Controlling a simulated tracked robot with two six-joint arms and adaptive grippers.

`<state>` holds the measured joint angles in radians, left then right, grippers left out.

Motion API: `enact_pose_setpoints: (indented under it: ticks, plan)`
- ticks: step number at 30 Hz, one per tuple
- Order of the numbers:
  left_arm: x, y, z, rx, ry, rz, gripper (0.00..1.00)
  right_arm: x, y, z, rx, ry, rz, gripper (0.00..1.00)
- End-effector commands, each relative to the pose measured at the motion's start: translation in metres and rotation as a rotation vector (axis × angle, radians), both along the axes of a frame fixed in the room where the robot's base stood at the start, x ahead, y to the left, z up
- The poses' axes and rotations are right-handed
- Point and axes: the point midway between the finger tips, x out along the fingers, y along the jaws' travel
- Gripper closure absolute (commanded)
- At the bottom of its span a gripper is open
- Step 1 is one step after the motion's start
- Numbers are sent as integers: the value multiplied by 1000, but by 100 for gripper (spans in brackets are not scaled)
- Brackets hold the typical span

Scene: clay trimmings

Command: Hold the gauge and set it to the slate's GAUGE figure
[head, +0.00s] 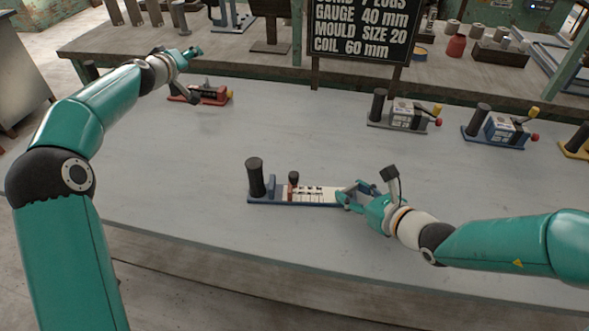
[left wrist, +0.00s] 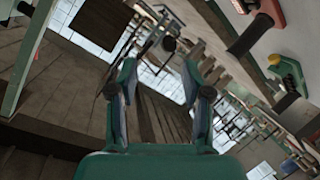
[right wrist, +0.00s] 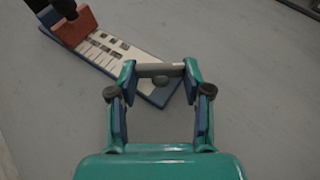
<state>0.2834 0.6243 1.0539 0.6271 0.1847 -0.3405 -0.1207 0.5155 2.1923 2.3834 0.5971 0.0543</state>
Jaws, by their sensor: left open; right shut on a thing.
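The gauge (head: 320,195) lies on the grey table: a blue base with a pale marked scale, a black post at its left end and a red slider (head: 292,190) with a black knob near the scale's left end. My right gripper (head: 357,194) is shut on the grey bar (right wrist: 160,70) at the gauge's right end. The right wrist view shows the scale and the reddish slider block (right wrist: 76,28); its reading is too small to tell. The slate (head: 362,30) reads GAUGE 40 mm. My left gripper (head: 194,52) is open and empty, raised at the back left, away from the gauge.
A red device (head: 205,95) lies on the table below my left gripper. A grey device (head: 404,116) and a blue device (head: 500,128) stand at the right, with a yellow one (head: 575,145) at the edge. The table left of the gauge is clear.

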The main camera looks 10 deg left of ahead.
Motion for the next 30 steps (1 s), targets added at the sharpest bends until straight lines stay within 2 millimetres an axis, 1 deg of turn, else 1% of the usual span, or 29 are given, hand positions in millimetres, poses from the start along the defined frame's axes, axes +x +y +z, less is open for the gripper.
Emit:
enact_pose_setpoints:
  ticks: [1, 2, 3, 4, 5, 6, 8, 9, 11, 12, 14, 15, 17, 18, 21, 24, 27, 30]
  plan:
    - [6, -45, 4, 29, 32, -124, 51, 0, 0, 0, 0, 0, 0, 100]
    - [7, -70, 4, 48, 59, -196, 51, 0, 0, 0, 0, 0, 0, 100]
    - [6, -101, 4, 78, 94, -289, 51, 0, 0, 0, 0, 0, 0, 100]
    - [3, -124, 3, 101, 123, -357, 51, 0, 0, 0, 0, 0, 0, 100]
    - [-1, -146, 2, 125, 153, -423, 51, 0, 0, 0, 0, 0, 0, 100]
    - [-8, -173, 0, 158, 196, -508, 51, 0, 0, 0, 0, 0, 0, 100]
    - [-22, -209, -4, 212, 266, -627, 51, 0, 0, 0, 0, 0, 0, 100]
    - [-33, -231, -7, 251, 315, -701, 51, 0, 0, 0, 0, 0, -1, 100]
    - [-52, -259, -11, 312, 393, -802, 51, 0, 0, 0, 0, 0, -1, 100]
    - [-65, -275, -13, 355, 449, -864, 51, 0, 0, 0, 0, 0, -1, 100]
    - [-87, -295, -16, 419, 534, -948, 51, 0, 0, 0, 0, 0, -1, 100]
    - [-102, -305, -17, 463, 596, -996, 51, 0, 0, 0, 0, 0, -1, 100]
    - [-123, -316, -18, 526, 686, -1055, 51, 0, 0, 0, 0, 0, -1, 100]
    - [-137, -321, -17, 566, 746, -1086, 51, 0, 0, 0, 0, 0, -1, 100]
    - [-167, -328, -13, 654, 880, -1137, 51, 0, 0, 0, 0, 0, -1, 100]
    - [-191, -330, -7, 719, 989, -1160, 51, 0, 0, 0, 0, 0, -1, 100]
    - [-206, -330, -1, 759, 1063, -1168, 51, 0, 0, 0, 0, 0, -1, 100]
    - [-214, -329, 1, 778, 1104, -1169, 51, 0, 0, 0, 0, 0, -1, 100]
